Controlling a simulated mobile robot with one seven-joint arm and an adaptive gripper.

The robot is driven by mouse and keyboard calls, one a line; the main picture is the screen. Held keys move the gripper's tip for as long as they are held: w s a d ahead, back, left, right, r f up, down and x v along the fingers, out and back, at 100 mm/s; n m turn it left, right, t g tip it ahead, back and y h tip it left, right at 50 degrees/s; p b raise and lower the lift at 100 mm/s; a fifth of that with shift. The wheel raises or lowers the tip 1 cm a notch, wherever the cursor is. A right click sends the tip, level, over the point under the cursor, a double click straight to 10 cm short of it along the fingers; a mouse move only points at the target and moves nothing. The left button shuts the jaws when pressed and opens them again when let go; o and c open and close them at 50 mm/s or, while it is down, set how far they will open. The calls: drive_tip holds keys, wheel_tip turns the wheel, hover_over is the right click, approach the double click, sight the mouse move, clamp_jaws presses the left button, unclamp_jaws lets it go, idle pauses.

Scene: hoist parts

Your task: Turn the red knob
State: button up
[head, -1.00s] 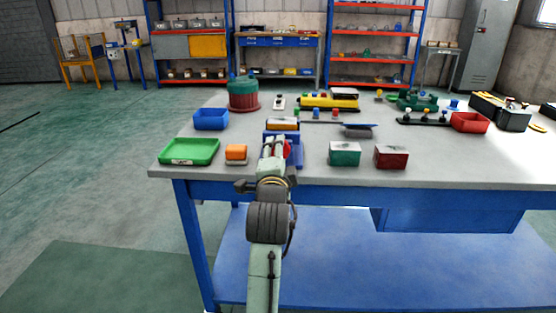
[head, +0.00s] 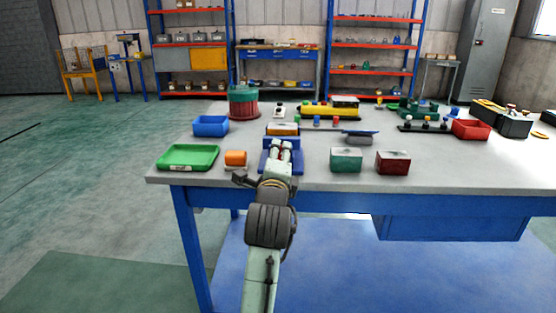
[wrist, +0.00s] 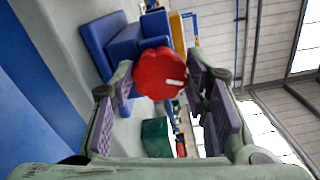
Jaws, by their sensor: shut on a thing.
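The red knob (wrist: 158,72) is round with a scalloped edge and a white mark pointing right in the wrist view. It sits on a blue block-shaped unit (head: 268,162) near the front edge of the table. My gripper (head: 281,147) reaches over the table's front edge to it. In the wrist view, the two finger pads of my gripper (wrist: 160,80) stand on either side of the knob, and the gripper is shut on it. In the head view, the fingers hide most of the knob.
A green box (head: 346,160) and a dark red box (head: 393,162) stand to the right. A blue bin (head: 211,126) and a red-green drum (head: 244,104) are behind.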

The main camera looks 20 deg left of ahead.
drive_tip(key=o, duration=1.1)
drive_tip(key=shift+o, duration=0.2)
drive_tip(key=v, duration=0.7)
drive_tip(key=shift+s, duration=0.25)
drive_tip(key=shift+d, duration=0.1)
